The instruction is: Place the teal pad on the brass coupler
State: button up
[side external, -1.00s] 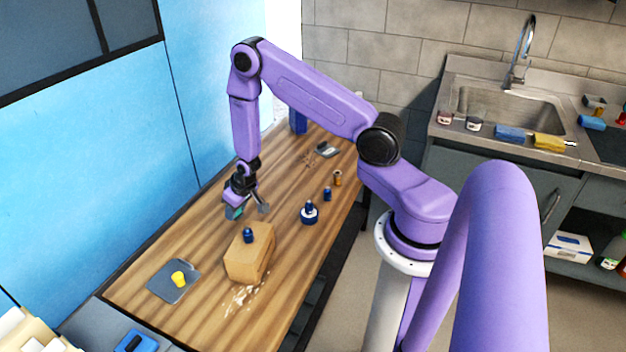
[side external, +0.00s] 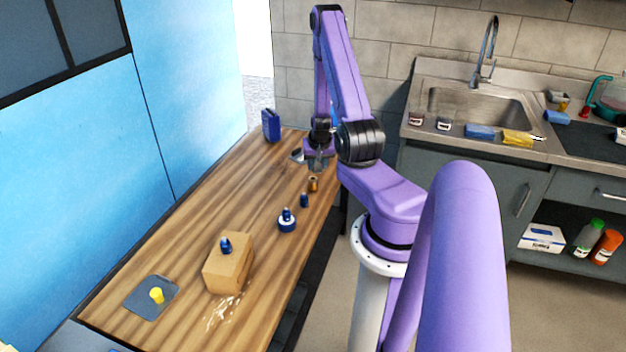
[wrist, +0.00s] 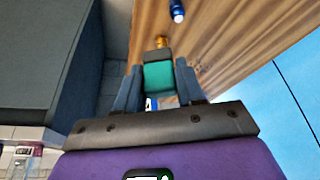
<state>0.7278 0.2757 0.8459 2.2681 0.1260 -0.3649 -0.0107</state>
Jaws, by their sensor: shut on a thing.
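My gripper (wrist: 158,88) is shut on the teal pad (wrist: 158,76), which shows between the two fingers in the wrist view with a dark grey part at its far end. The brass coupler (side external: 313,184) stands upright on the wooden table near its right edge in the side view. My gripper (side external: 318,163) is above the table just behind the coupler, and the pad cannot be made out there.
A small blue cylinder (side external: 304,200) and a blue knobbed piece with a white band (side external: 287,221) stand near the coupler. A cardboard box (side external: 229,268) carries another blue piece. The table's left middle is clear.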

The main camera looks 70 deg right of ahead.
jog(key=s, duration=0.2)
send_over(313, 178)
jog(key=shift+m, duration=0.4)
jog(key=shift+s+a+f, duration=0.15)
jog(key=shift+a+f, duration=0.05)
jog(key=shift+f, duration=2.05)
jog(key=shift+s+a+f, duration=0.1)
jog(key=shift+a+f, duration=0.05)
jog(key=shift+f, duration=2.05)
jog(key=shift+d+f, duration=0.1)
jog(key=shift+f, duration=0.05)
jog(key=shift+w+d+f, duration=0.15)
jog(key=shift+w+f, duration=0.05)
jog(key=shift+f, duration=1.55)
